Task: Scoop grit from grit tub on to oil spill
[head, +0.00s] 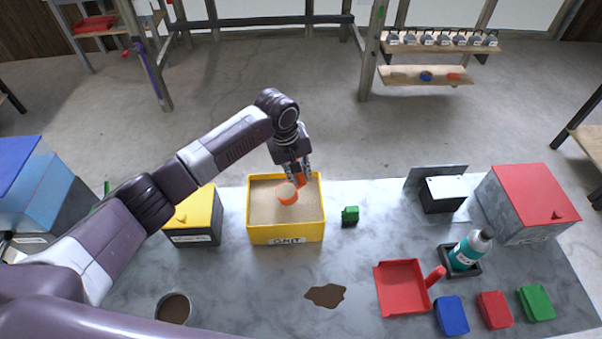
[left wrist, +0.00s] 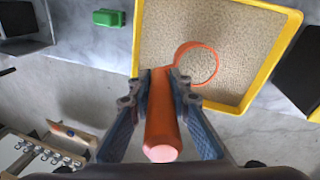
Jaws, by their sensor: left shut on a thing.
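The grit tub (head: 285,234) is a yellow open box of tan grit on the grey table; its yellow rim also shows in the left wrist view (left wrist: 238,108). My left gripper (head: 297,177) is shut on the handle of an orange scoop (head: 287,193), above the tub. In the left wrist view the handle lies between the fingers and the round scoop cup (left wrist: 197,62) is over the grit. Whether the cup touches the grit I cannot tell. The oil spill (head: 325,295) is a dark brown patch on the table, in front and right of the tub. My right gripper is out of view.
A small green block (head: 350,215) stands right of the tub, a yellow-lidded box (head: 195,215) left of it. A red dustpan (head: 403,288), a teal bottle (head: 468,250) and coloured pads are at right. A brown-filled cup (head: 173,308) is at front left.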

